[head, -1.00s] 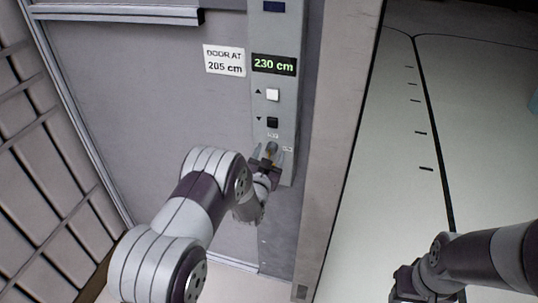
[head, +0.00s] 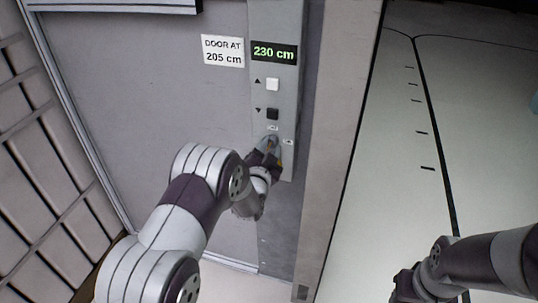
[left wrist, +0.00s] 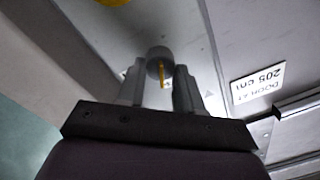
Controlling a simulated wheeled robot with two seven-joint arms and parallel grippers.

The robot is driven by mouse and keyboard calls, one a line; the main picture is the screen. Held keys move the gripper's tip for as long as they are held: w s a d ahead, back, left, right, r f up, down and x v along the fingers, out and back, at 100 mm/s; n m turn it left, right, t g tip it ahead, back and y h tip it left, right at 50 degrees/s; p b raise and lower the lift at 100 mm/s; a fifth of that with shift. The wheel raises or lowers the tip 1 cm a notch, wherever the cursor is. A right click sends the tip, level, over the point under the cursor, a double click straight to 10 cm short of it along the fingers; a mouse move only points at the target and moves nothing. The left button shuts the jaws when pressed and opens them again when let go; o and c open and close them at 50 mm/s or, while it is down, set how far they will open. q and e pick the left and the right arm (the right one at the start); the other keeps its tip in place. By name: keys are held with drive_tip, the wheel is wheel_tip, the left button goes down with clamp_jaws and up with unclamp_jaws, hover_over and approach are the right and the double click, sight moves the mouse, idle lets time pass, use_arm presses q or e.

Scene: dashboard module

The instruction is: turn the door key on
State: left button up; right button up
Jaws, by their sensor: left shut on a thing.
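The door key switch (left wrist: 160,60) shows in the left wrist view as a round grey knob with a yellow line across its face. It sits low on the grey control panel (head: 285,95), below the white and black buttons. My left gripper (head: 269,148) is at the panel, shut on the knob, with one finger on each side of it in the left wrist view (left wrist: 160,82). In the head view the fingers mostly hide the knob. Two small labels (head: 288,142) lie above and right of it, too small to read. My right gripper (head: 405,287) is at the lower right, away from the panel.
The panel's display (head: 274,52) reads 230 cm. A white button (head: 272,84) and a black button (head: 272,113) sit below it. A sign (head: 222,51) reads DOOR AT 205 cm. A door post (head: 340,130) stands right of the panel, with open pale floor (head: 400,190) beyond.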

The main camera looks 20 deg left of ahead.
use_arm(q)
drive_tip(key=m+b, duration=0.4)
drive_tip(key=m, duration=0.1)
drive_tip(key=m+b, duration=0.2)
drive_tip(key=shift+f+m, duration=0.3)
drive_tip(key=shift+f, duration=0.1)
drive_tip(key=m+b, duration=0.3)
drive_tip(key=shift+h, duration=0.4)
drive_tip(key=shift+m+b, duration=1.25)
drive_tip(key=shift+m, duration=0.35)
drive_tip(key=shift+r, duration=0.1)
drive_tip(key=o, duration=1)
drive_tip(key=shift+o, duration=0.2)
drive_tip(key=s+b, duration=0.1)
drive_tip(key=s, duration=1.1)
drive_tip(key=shift+s+a+f+b, duration=0.2)
drive_tip(key=shift+s+f+b, duration=0.1)
drive_tip(key=shift+s+b, duration=0.1)
